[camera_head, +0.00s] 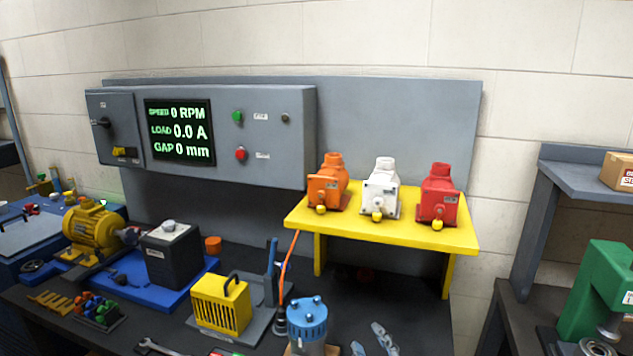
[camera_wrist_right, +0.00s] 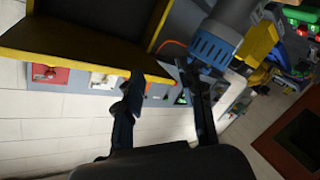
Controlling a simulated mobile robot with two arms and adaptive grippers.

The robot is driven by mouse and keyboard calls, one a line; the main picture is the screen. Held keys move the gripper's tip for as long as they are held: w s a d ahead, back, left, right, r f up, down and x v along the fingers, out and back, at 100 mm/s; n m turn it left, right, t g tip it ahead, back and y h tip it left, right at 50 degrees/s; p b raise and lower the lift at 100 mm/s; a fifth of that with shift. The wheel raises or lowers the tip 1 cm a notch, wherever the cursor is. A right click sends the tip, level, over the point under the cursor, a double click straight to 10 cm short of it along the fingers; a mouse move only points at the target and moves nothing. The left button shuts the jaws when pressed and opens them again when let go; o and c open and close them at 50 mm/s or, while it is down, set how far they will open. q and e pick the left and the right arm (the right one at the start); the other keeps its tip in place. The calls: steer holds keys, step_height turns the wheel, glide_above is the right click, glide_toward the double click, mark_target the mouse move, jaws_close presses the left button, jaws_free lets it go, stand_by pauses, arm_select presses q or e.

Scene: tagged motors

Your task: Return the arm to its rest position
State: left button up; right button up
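My right gripper (camera_head: 371,340) shows only as grey fingertips at the bottom edge of the head view, right of a blue-capped motor (camera_head: 307,322) and in front of the yellow stand (camera_head: 400,228). In the right wrist view, which is turned over, the gripper's two dark fingers (camera_wrist_right: 160,80) are spread apart with nothing held between them. The blue-capped motor also shows there (camera_wrist_right: 212,48), close to one finger; I cannot tell whether they touch. The rest of my right arm is out of the head view. My left gripper is in neither view.
Orange (camera_head: 328,186), white (camera_head: 384,190) and red (camera_head: 438,197) motors stand on the yellow stand. A yellow ribbed block (camera_head: 222,309) and a dark box (camera_head: 170,255) are left on the bench. A green machine (camera_head: 598,290) is at the right. The bench under the stand looks mostly clear.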

steer(key=s+d+f+m+g+h, duration=0.2)
steer(key=s+d+f+m+g, duration=0.4)
steer(key=s+f, duration=0.65)
steer(key=s+d+f+m+g, duration=0.1)
steer(key=s+d+f+g, duration=0.15)
steer(key=s, duration=0.45)
steer(key=s+d+f+m+g, duration=0.15)
steer(key=s+f+g, duration=0.25)
steer(key=s, duration=0.4)
steer(key=s+f+g+b, duration=0.25)
steer(key=f+b, duration=0.35)
steer(key=f, duration=2.9)
steer(key=s+d+f+b, duration=0.1)
steer(key=s+f+b, duration=0.1)
steer(key=s+f, duration=0.6)
steer(key=s+d+f+b, duration=0.2)
steer(key=s+f, duration=0.6)
steer(key=f, duration=0.1)
steer(key=shift+s+d+f+h, duration=0.15)
steer(key=shift+d+f+h, duration=0.15)
steer(key=shift+f, duration=0.1)
